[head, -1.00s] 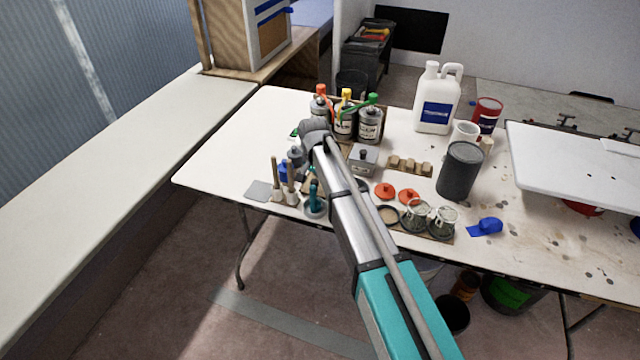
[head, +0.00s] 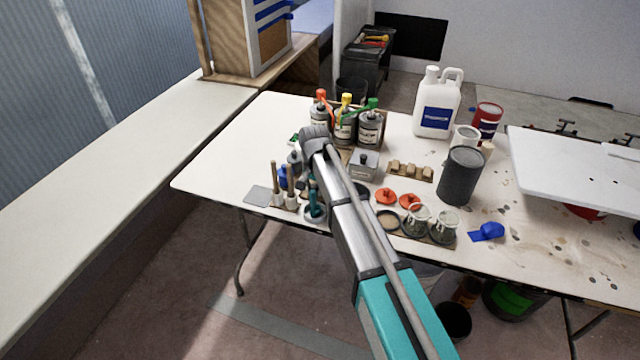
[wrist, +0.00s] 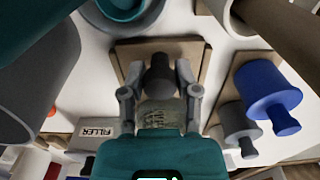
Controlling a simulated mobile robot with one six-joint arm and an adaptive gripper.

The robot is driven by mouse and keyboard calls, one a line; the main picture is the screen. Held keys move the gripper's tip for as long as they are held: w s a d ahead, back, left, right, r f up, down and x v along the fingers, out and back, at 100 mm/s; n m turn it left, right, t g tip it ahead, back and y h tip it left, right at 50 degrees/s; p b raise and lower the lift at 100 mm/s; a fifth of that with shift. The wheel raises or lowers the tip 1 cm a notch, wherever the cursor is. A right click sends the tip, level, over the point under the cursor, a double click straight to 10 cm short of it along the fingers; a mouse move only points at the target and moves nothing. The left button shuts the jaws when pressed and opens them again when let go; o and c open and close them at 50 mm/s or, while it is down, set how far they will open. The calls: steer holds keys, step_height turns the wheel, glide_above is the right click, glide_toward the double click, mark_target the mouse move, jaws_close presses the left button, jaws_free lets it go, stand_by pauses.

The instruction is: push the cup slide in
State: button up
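My gripper (wrist: 159,78) points down at the table, its two fingers apart on either side of a dark grey cylinder (wrist: 160,75). The cylinder stands on a brown square board (wrist: 190,48). I cannot tell whether the fingers touch it, nor whether it is the cup slide; no part is clearly recognisable as that slide. In the head view my wrist hides most of this spot. A blue stepped piece (wrist: 268,92) and a grey stepped piece (wrist: 238,125) stand on another board to the right in the wrist view.
A box marked FILLER (wrist: 98,130) is close to the left finger in the wrist view. Capped bottles (head: 343,125) stand behind my wrist. Wooden-handled tools (head: 282,184) stand in front of it. The table's left end (head: 235,150) is clear.

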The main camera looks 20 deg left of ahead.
steer(key=shift+c, duration=1.2)
steer(key=shift+w, duration=0.15)
steer(key=shift+w, duration=6.3)
steer(key=o, duration=1.2)
steer(key=shift+s, duration=0.1)
steer(key=shift+o, duration=0.2)
steer(key=shift+r, duration=0.15)
steer(key=shift+r+p, duration=3.4)
steer(key=shift+p, duration=0.1)
